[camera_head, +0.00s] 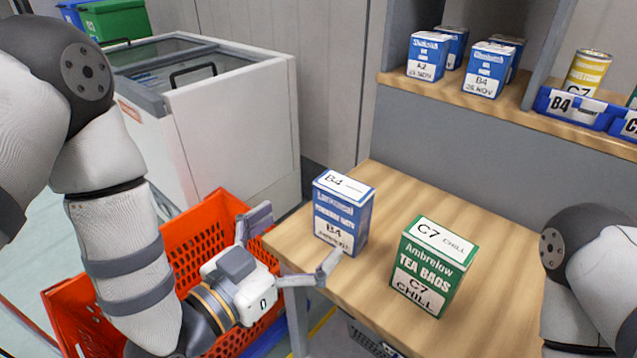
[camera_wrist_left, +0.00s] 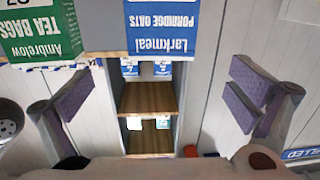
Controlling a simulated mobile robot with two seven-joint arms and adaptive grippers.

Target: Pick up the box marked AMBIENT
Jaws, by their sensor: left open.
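A blue porridge oats box (camera_head: 340,213) stands upright on the wooden table, with B4 on its white labels. The small word under B4 looks like AMBIENT but is blurred. A green tea bags box (camera_head: 434,266), marked C7 CHILL, stands to its right. My left gripper (camera_head: 296,240) is open and empty, beside the blue box at the table's left edge. In the left wrist view, the blue box (camera_wrist_left: 163,28) is upside down at the top, beyond the open fingers (camera_wrist_left: 160,97), and the green box (camera_wrist_left: 40,38) is at upper left. My right gripper is out of view.
The wooden table (camera_head: 385,315) is otherwise clear. An orange tote (camera_head: 205,235) stands at its left, below my left gripper. A white chest freezer (camera_head: 235,120) is behind. The shelf (camera_head: 510,108) holds several blue boxes, a yellow can (camera_head: 588,75) and blue bins (camera_head: 580,108).

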